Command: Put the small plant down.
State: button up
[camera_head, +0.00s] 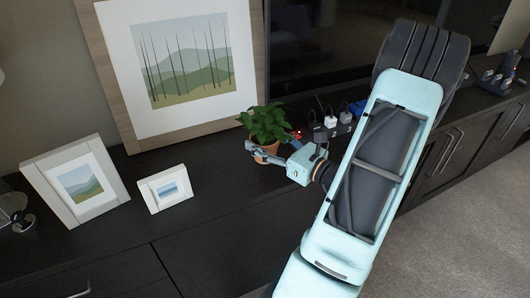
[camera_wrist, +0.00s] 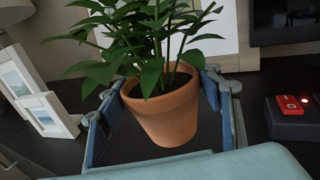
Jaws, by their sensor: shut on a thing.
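The small plant has green leaves in a terracotta pot. In the head view the small plant (camera_head: 266,123) is over the dark cabinet top (camera_head: 225,190), in front of the large framed picture. My gripper (camera_head: 266,152) is shut on its pot. In the wrist view the small plant (camera_wrist: 165,115) stands upright between the two fingers of my gripper (camera_wrist: 165,100), one on each side of the pot. I cannot tell whether the pot's base touches the cabinet top, since the gripper hides part of it.
A small framed picture (camera_head: 166,188) and a medium one (camera_head: 77,182) stand to the left. A large framed picture (camera_head: 175,65) leans behind. A power strip with plugs (camera_head: 333,126) lies to the right, below the television (camera_head: 325,45). The cabinet top is clear toward its front edge.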

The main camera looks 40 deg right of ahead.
jog(key=shift+w+d+f, duration=0.1)
jog(key=shift+w+f, duration=0.1)
jog(key=shift+f, duration=0.05)
jog(key=shift+w+d+f+b, duration=0.15)
jog(key=shift+f+b, duration=0.75)
jog(key=shift+f, duration=0.8)
jog(key=shift+f, duration=0.1)
jog(key=o, duration=1.5)
jog(key=s, duration=0.4)
jog(key=s+d+p, duration=0.1)
jog(key=s, duration=0.7)
jog(key=shift+d+p, duration=0.4)
